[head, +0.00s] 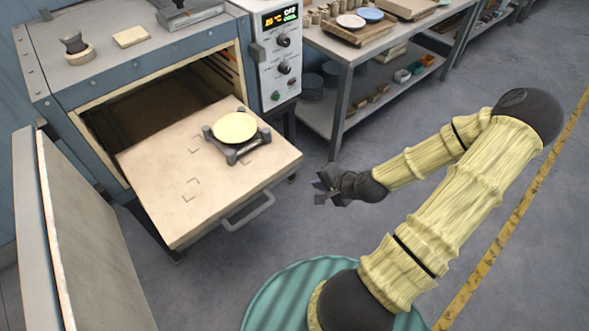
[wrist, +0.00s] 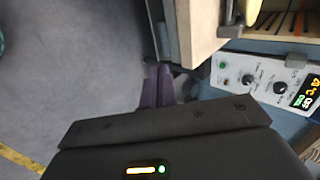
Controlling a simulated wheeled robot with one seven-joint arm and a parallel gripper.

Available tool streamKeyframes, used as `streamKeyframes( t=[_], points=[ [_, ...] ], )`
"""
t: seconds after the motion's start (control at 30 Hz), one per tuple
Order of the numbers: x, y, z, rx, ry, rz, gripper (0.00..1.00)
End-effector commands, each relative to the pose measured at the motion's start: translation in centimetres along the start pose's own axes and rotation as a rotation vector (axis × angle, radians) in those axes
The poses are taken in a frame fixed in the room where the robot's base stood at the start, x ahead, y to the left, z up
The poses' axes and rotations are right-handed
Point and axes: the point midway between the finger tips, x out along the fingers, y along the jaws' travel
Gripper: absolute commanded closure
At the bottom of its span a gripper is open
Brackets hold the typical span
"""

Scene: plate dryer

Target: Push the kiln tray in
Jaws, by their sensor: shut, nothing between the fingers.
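The kiln tray (head: 165,185) is a pale flat slab drawn out of the open kiln chamber (head: 150,108). A grey bar handle (head: 249,212) runs along its front edge. A yellow plate (head: 235,127) rests on a dark stand (head: 240,150) towards the tray's right side. My gripper (head: 319,192) is in the air to the right of the tray's front right corner, apart from it. Its fingers are shut and empty, and they show as purple tips in the wrist view (wrist: 158,88). Part of the tray also shows at the top of the wrist view (wrist: 205,25).
The kiln door (head: 85,240) hangs open at the left. A control panel (head: 281,55) with knobs and a lit display is on the kiln's right side. A grey workbench (head: 345,62) with pottery stands behind at the right. The floor in front of the bench is clear.

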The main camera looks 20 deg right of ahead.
Motion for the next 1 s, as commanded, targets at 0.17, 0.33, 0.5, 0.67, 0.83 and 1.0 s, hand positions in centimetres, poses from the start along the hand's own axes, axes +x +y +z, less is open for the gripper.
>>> streamKeyframes(
  t=[0.17,0.33,0.5,0.67,0.83,1.0],
  points=[
    [-0.3,-0.3,-0.6,0.042,0.021,-0.035,1.0],
    [-0.2,-0.3,-0.6,0.039,0.021,-0.033,1.0],
    [-0.1,-0.2,-0.6,0.037,0.02,-0.032,1.0],
    [0.7,-0.1,-0.7,0.035,0.021,-0.032,1.0],
    [1.9,0.0,-0.7,0.036,0.02,-0.031,1.0],
    [3.3,-0.4,-0.6,0.037,0.016,-0.032,1.0]
  ],
)
